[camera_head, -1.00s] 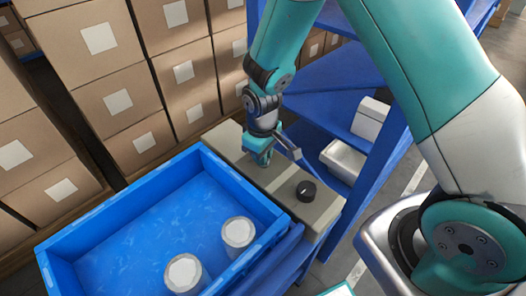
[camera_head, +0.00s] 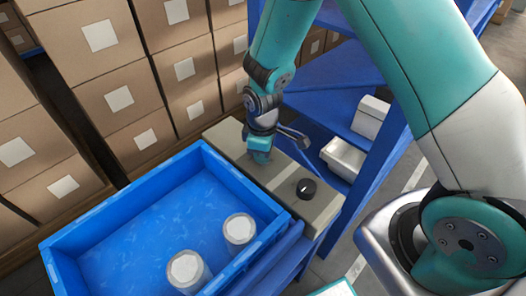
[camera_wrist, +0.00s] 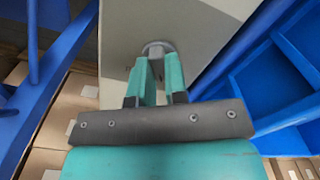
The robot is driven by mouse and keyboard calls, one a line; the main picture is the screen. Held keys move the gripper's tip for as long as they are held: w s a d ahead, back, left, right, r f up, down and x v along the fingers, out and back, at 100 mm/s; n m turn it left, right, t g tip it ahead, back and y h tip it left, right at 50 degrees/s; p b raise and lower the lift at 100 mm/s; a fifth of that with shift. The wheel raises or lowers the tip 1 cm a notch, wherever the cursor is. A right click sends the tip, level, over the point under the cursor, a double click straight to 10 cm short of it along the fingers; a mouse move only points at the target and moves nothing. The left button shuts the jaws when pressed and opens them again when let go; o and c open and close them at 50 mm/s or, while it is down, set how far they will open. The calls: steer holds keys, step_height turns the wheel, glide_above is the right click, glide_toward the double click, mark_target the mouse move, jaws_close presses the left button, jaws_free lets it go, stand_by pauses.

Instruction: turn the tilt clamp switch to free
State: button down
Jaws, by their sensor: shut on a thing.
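The beige control panel (camera_head: 325,207) lies along the far right side of the blue bin. My gripper (camera_head: 260,155) points down at the panel's far part. In the wrist view its two teal fingers (camera_wrist: 157,65) close in on a small grey rounded switch (camera_wrist: 158,47) on the panel face (camera_wrist: 190,25). The fingers are shut on this switch and cover most of it. Its markings and setting are not readable. In the head view my gripper hides it.
A black round knob (camera_head: 306,189) stands on the panel's near part. The blue bin (camera_head: 105,222) holds two pale cans (camera_head: 239,229). Stacked cartons (camera_head: 118,98) stand behind. A blue shelf (camera_head: 322,108) with white containers (camera_head: 345,158) is to the right.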

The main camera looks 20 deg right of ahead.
steer(key=shift+w, duration=0.1)
steer(key=c, duration=1.1)
jaws_free()
steer(key=shift+c, duration=0.2)
step_height(320, 180, up, 18)
steer(key=shift+f, duration=0.25)
steer(key=s+a+r+m+y+p, duration=0.1)
steer(key=s+a+r+y, duration=0.1)
steer(key=s+r, duration=0.4)
steer(key=s+a+r+m+y+p, duration=0.1)
steer(key=s+r, duration=0.5)
steer(key=s, duration=0.8)
steer(key=shift+s+a+m+y, duration=0.2)
steer(key=shift+a+m+y, duration=0.35)
steer(key=shift+m, duration=0.25)
